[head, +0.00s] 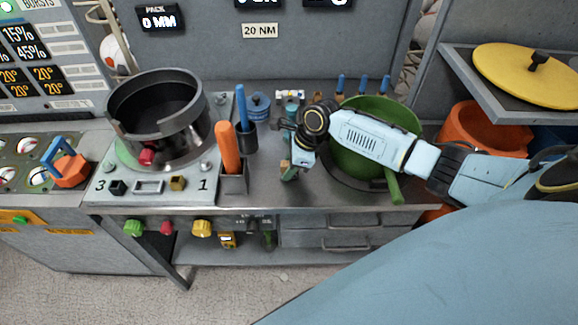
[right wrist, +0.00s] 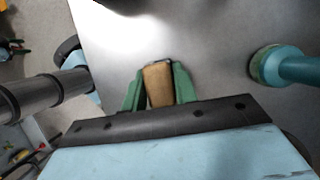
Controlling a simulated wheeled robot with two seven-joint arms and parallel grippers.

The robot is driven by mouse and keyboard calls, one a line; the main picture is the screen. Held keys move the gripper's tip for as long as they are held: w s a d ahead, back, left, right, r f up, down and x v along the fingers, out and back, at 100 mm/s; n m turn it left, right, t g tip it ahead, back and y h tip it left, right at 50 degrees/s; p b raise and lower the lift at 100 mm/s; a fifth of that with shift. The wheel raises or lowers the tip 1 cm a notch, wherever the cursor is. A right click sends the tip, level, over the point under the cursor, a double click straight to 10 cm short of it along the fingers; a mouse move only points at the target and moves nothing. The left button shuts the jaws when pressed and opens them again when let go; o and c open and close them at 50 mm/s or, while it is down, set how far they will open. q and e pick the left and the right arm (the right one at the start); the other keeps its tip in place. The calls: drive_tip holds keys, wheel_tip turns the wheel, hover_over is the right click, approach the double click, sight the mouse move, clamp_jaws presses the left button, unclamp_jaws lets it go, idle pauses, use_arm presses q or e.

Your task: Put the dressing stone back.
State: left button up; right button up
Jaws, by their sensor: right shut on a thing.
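My right gripper (head: 290,171) reaches in from the right over the steel worktop, between the dark cup and the green bowl. In the right wrist view its green fingers (right wrist: 158,88) are shut on a tan-brown block (right wrist: 158,84), which looks like the dressing stone. The block sits between the two fingers, with its far end showing. Grey metal surface lies beyond it, and I cannot tell whether the block touches it. In the head view the block is mostly hidden by the gripper. My left gripper is not in view.
A black ring-shaped press pot (head: 160,108) stands at the left. An orange handle (head: 228,148) stands in a holder, beside a dark cup (head: 246,139) with a blue-handled tool. A blue pot (head: 259,106) stands behind. A green bowl (head: 360,155) is right of the gripper, partly under my arm.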

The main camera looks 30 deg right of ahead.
drive_tip(key=o, duration=1)
drive_tip(key=shift+f, duration=0.1)
drive_tip(key=p+v, duration=0.1)
drive_tip(key=v, duration=1.1)
drive_tip(key=shift+a, duration=0.1)
